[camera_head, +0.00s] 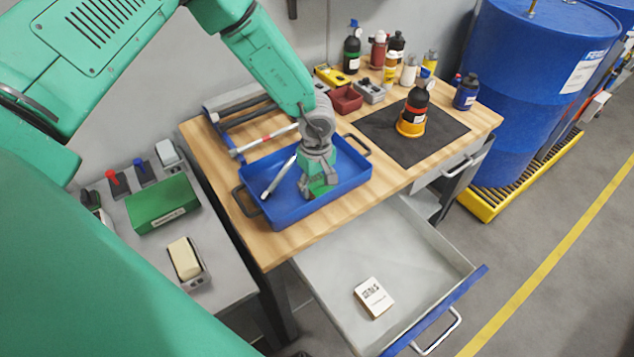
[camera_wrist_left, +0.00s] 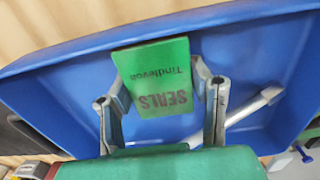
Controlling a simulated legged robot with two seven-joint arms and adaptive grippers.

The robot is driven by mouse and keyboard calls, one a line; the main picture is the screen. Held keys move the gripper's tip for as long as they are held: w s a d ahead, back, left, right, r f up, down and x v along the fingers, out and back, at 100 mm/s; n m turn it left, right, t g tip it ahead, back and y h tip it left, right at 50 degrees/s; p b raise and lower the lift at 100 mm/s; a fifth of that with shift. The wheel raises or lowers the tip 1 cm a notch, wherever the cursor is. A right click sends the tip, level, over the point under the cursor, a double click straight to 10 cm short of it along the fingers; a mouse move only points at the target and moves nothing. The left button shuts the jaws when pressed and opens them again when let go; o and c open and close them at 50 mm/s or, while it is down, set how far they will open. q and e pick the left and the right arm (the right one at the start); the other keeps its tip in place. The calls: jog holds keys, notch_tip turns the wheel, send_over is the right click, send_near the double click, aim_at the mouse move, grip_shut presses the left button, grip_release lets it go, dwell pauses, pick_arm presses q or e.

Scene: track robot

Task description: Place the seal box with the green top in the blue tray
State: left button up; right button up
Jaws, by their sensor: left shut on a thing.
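The seal box with the green top (camera_head: 318,187) is between the fingers of my left gripper (camera_head: 317,178), which is shut on it. In the left wrist view its green face (camera_wrist_left: 158,75) reads "SEALS" and lies between the two fingers (camera_wrist_left: 162,105). The blue tray (camera_head: 345,186) is on the wooden table, and the box is over or inside it; I cannot tell whether it touches the tray floor. The tray's blue wall and floor fill much of the left wrist view (camera_wrist_left: 60,85). My right gripper does not show.
A grey tool (camera_head: 280,177) lies in the tray. An open drawer (camera_head: 420,250) below holds a white box (camera_head: 374,297). Several bottles stand at the table's back right, one on a dark mat (camera_head: 385,135). A green box (camera_head: 162,204) sits on the grey side table.

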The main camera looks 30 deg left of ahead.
aim_at(315, 181)
pick_arm(q)
jog(key=shift+a+f, duration=0.15)
jog(key=o, duration=1.2)
jog(key=shift+a, duration=0.1)
jog(key=shift+c, duration=0.2)
jog(key=shift+a, duration=0.15)
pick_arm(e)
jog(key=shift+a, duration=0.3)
pick_arm(q)
jog(key=shift+w+r, duration=0.1)
jog(key=shift+r, duration=0.4)
notch_tip(315, 181, up, 11)
jog(key=shift+r, duration=0.15)
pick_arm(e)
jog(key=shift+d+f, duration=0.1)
